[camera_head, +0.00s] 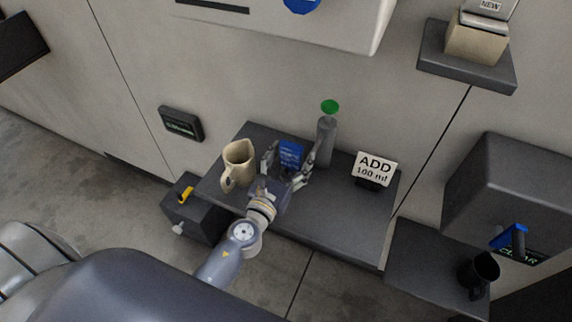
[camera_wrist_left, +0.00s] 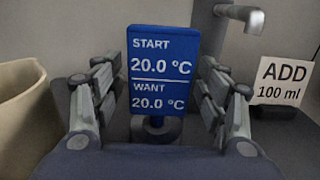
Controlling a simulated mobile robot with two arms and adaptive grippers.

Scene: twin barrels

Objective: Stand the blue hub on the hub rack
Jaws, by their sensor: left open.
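I cannot make out a blue hub or a hub rack for certain in either view. A blue disc (camera_head: 300,4) shows at the top edge of the head view, on a pale box, partly cut off. My left gripper (camera_head: 289,168) is open over the dark shelf (camera_head: 335,215). A blue display (camera_head: 290,154) stands ahead of it, lined up between its fingers. In the left wrist view the display (camera_wrist_left: 163,68) reads START 20.0 °C, WANT 20.0 °C, with fingers on both sides and no clear contact. My right gripper is not in view.
A beige jug (camera_head: 238,162) stands left of the gripper. A grey post with a green top (camera_head: 330,107) and an ADD 100 ml card (camera_head: 375,168) stand to the right. A black mug (camera_head: 479,270) is on a lower right ledge, by a blue lever (camera_head: 510,237).

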